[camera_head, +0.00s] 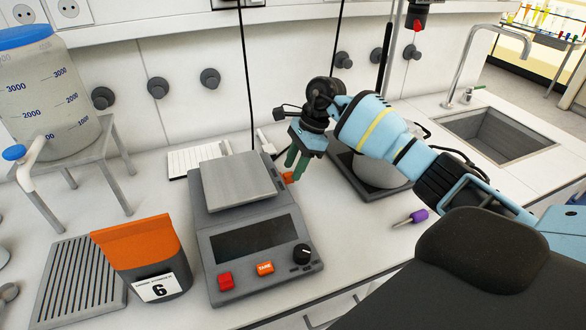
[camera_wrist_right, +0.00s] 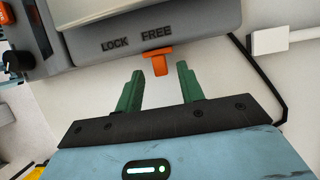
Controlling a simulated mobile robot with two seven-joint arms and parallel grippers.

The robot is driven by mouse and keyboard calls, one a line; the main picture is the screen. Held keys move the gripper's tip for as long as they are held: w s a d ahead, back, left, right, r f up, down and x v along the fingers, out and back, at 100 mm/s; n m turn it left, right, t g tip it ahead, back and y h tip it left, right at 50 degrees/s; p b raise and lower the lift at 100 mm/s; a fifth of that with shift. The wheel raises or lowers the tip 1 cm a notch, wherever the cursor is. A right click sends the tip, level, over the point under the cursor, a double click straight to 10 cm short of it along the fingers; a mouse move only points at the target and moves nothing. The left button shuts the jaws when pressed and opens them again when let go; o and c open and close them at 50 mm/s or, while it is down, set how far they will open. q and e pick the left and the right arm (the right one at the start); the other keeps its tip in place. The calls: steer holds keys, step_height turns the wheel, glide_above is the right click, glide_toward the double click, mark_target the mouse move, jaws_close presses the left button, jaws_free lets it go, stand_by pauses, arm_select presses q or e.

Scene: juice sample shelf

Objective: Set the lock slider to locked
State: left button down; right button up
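The lock slider is a small orange tab (camera_wrist_right: 160,62) on the side of the grey scale (camera_head: 252,245). In the right wrist view it sits under the word FREE, with LOCK printed to the left. In the head view only a bit of orange (camera_head: 287,178) shows at the scale's right side, by my fingers. My right gripper (camera_head: 296,160) points down there. Its green fingers are apart and empty, with the tab's lower end about between the fingertips in the wrist view; I cannot tell whether they touch it. My left gripper is not in view.
An orange-topped container marked 6 (camera_head: 145,255) stands left of the scale, near a ribbed mat (camera_head: 80,285). Right of my gripper is a dark-based device (camera_head: 345,165). A purple-handled tool (camera_head: 418,215) lies on the bench. A black cable (camera_wrist_right: 262,80) runs near the slider.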

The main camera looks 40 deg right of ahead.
steer(key=shift+x, duration=0.95)
steer(key=shift+r, duration=0.1)
jaws_close()
